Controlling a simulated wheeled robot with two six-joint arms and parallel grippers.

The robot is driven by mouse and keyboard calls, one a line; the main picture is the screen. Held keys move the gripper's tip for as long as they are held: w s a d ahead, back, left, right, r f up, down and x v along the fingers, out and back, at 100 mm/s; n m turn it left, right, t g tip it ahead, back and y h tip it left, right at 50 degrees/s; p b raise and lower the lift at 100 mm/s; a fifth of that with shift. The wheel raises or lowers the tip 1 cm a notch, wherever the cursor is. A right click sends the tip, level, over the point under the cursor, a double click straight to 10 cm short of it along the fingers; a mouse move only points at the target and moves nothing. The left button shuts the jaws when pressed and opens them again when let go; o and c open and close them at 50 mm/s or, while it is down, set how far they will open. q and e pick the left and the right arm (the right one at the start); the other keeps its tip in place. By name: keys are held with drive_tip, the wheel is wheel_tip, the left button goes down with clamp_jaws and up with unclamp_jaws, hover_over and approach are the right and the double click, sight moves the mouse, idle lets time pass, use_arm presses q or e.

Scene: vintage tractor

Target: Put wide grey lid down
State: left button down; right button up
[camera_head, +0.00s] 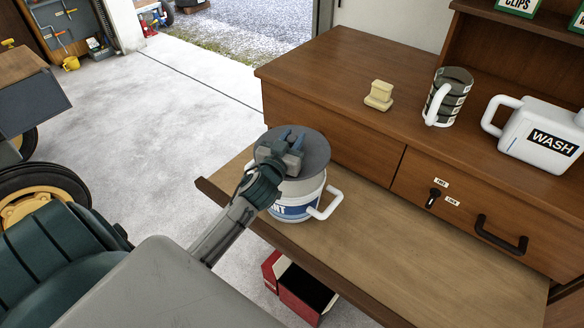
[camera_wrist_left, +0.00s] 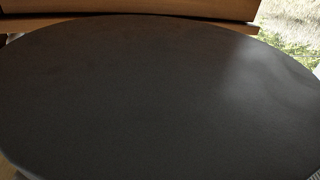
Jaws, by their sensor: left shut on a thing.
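The wide grey lid (camera_head: 317,152) is a flat dark disc over the top of a white container (camera_head: 314,184) with a blue label ending in "NT" and a white side handle. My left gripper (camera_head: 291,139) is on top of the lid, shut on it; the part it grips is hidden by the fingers. I cannot tell whether the lid touches the container's rim. In the left wrist view the lid (camera_wrist_left: 160,95) fills most of the picture. My right gripper is not in view.
The container stands on a pull-out wooden board (camera_head: 410,235) with free room to its right. The desk top (camera_head: 335,70) above holds a small cream block (camera_head: 379,96), a banded mug (camera_head: 447,98) and a white "WASH" jug (camera_head: 540,135). A red box (camera_head: 299,290) is below the board.

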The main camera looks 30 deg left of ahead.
use_arm(q)
drive_tip(key=shift+r, duration=0.35)
drive_tip(key=shift+f, duration=0.1)
drive_tip(key=s+d+f+m+h+b, duration=0.1)
drive_tip(key=s+d+f+b, duration=0.1)
drive_tip(key=s+d, duration=0.4)
drive_tip(key=s+d+f+m+h+b, duration=0.1)
drive_tip(key=s+d+f+h+b, duration=0.1)
drive_tip(key=s+d, duration=0.5)
wheel_tip(320, 180, down, 2)
drive_tip(key=d+b, duration=0.1)
drive_tip(key=d, duration=0.2)
drive_tip(key=shift+f+b, duration=0.15)
drive_tip(key=shift+b, duration=0.15)
drive_tip(key=shift+a, duration=0.15)
